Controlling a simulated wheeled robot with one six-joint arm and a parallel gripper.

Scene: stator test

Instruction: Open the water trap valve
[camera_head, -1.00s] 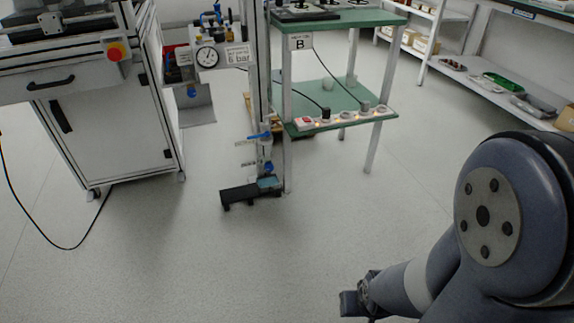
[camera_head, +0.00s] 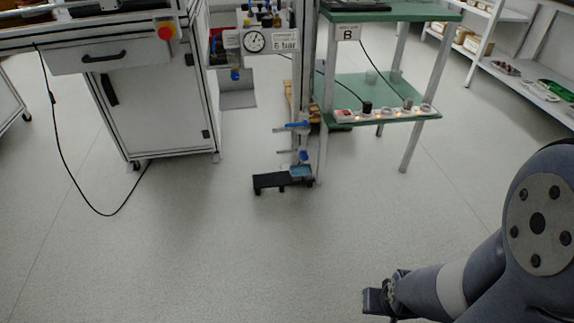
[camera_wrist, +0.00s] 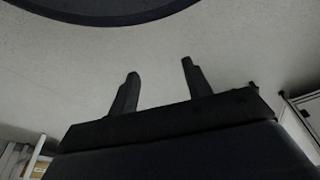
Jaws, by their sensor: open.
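The water trap valve appears to be the small blue-handled fitting (camera_head: 292,126) low on the post between the cabinet and the green bench, in the head view. A second blue part (camera_head: 303,156) sits just below it, above a black tray (camera_head: 270,181) on the floor. Which way the handle is set is too small to tell. My gripper (camera_head: 374,300) is at the lower right of the head view, well apart from the valve. In the wrist view its two black fingers (camera_wrist: 158,85) stand apart with nothing between them.
A white cabinet (camera_head: 158,115) with a red button (camera_head: 166,32) stands left of the post. A pressure gauge (camera_head: 254,41) is above. The green bench (camera_head: 350,92) with a power strip is right of it. A black cable (camera_head: 70,185) lies on the left floor. The middle floor is clear.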

